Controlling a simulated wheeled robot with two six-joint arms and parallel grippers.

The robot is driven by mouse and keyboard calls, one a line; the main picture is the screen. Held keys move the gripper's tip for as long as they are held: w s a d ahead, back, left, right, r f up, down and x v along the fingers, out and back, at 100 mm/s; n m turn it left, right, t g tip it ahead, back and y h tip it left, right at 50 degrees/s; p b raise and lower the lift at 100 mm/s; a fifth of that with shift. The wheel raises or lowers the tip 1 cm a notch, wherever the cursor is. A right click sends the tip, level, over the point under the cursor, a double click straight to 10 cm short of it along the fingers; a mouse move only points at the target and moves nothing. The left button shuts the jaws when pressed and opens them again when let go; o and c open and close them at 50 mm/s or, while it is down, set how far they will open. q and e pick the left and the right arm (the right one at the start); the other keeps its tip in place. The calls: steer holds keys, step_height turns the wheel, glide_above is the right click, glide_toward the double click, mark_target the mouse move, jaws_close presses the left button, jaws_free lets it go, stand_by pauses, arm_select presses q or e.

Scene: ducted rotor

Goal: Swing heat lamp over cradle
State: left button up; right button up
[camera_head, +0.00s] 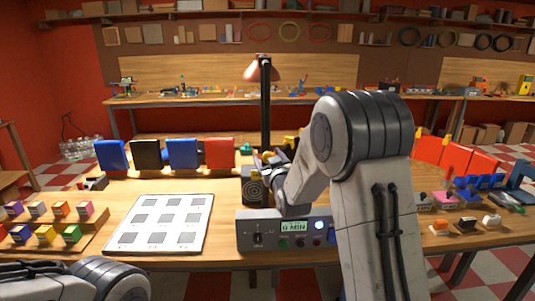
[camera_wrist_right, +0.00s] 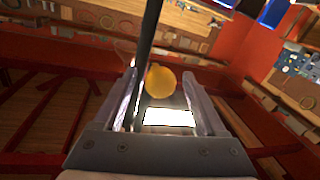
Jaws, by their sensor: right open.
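The heat lamp has a copper-coloured shade (camera_head: 263,70) at the top of a tall black post (camera_head: 265,110), behind the grey control box. My right gripper (camera_head: 270,163) is beside the lower post, partly hidden by my own arm. In the right wrist view its jaws (camera_wrist_right: 160,82) are open. The black post (camera_wrist_right: 148,45) and a round yellow knob (camera_wrist_right: 160,81) show between or just beyond the fingers; I cannot tell whether they touch. A dark block with a ringed round face (camera_head: 254,191) stands below the gripper. I cannot tell which part is the cradle. My left gripper is out of view.
A grey control box (camera_head: 258,241) with a lit display sits at the table's front. A white board with grey squares (camera_head: 205,222) lies to its left. Blue, black and red bins (camera_head: 183,154) stand behind that board. Small coloured parts (camera_head: 467,226) fill the right side.

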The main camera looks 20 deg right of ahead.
steer(key=shift+w, duration=0.1)
jaws_close()
stand_by(1.4)
